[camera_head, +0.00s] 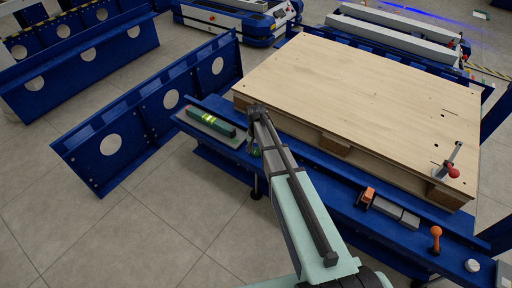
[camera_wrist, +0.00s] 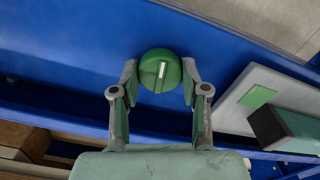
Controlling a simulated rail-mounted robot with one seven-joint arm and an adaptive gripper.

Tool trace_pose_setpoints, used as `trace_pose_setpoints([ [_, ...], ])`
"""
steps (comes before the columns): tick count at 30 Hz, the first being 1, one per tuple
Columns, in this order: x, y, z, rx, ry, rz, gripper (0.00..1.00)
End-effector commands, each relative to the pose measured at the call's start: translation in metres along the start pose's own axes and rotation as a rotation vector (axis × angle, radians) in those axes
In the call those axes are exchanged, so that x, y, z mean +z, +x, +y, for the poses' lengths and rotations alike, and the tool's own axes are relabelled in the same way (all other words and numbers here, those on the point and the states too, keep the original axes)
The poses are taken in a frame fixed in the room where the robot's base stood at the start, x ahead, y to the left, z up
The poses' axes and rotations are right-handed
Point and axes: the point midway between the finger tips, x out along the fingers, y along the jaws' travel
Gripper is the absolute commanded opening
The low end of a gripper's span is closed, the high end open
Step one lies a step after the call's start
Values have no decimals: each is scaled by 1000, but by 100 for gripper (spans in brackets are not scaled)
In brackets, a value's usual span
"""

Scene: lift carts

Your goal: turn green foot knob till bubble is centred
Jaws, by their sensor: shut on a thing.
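The green foot knob (camera_wrist: 153,82) is round with a pale stripe running up its face, in the upper middle of the wrist view. My gripper (camera_wrist: 160,73) has one finger on each side of the knob and is shut on it. In the head view my gripper (camera_head: 255,147) is at the blue rail's near edge, and the arm mostly hides the knob. The spirit level (camera_head: 212,122) is a dark green bar with a yellow-green vial, just left of my gripper. The bubble is too small to place. The level's end also shows at right in the wrist view (camera_wrist: 290,130).
The level lies on a grey plate (camera_head: 231,140) on the blue rail (camera_head: 312,178). A wooden pallet (camera_head: 360,85) is behind it. Right along the rail are an orange-handled clamp (camera_head: 367,196), an orange knob lever (camera_head: 436,232) and a white knob (camera_head: 472,265).

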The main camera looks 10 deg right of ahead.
Motion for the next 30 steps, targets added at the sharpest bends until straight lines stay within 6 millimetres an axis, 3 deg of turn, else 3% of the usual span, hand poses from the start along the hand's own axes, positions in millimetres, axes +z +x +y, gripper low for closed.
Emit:
trace_pose_setpoints([
  [12, 0, 0, 0, 1, -191, -1, 10],
  [27, 1, 1, 0, 1, -211, -2, 10],
  [28, 1, 1, 0, 1, -211, -2, 55],
  [29, 1, 1, 0, 1, -211, -2, 66],
  [30, 1, 1, 0, 1, -211, -1, 70],
])
